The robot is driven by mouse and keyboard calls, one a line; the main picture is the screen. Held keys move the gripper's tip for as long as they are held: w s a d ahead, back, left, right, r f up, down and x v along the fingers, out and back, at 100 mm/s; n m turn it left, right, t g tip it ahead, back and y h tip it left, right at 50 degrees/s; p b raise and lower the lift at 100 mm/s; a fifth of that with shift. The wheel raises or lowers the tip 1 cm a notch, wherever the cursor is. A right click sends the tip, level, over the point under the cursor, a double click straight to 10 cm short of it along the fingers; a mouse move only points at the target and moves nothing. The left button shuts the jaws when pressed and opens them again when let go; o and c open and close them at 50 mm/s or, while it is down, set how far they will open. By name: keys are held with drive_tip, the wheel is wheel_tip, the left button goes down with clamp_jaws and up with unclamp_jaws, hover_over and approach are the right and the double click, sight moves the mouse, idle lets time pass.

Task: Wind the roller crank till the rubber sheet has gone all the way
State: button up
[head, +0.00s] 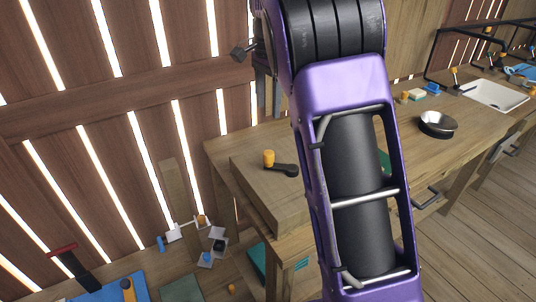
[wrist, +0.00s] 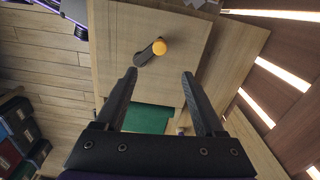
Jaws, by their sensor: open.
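The crank shows as a short black arm (head: 286,170) with an upright orange knob (head: 268,158), on top of a wooden box on the bench. In the wrist view the orange knob (wrist: 159,47) and black crank arm (wrist: 143,57) lie just beyond the fingertips. My gripper (wrist: 159,75) is open and empty, its two fingers apart and clear of the knob. A flat green piece (wrist: 148,118), possibly the rubber sheet, shows between the fingers at the box's edge.
A slatted wooden wall (head: 90,110) is behind. Blue mats (head: 118,290) and small items lie at the lower left. Dark bins (wrist: 18,125) show in the wrist view.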

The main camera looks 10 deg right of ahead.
sight(268, 153)
wheel_tip(268, 153, down, 16)
drive_tip(key=shift+f+b, duration=0.1)
drive_tip(key=shift+b, duration=1.1)
clamp_jaws()
idle(0.5)
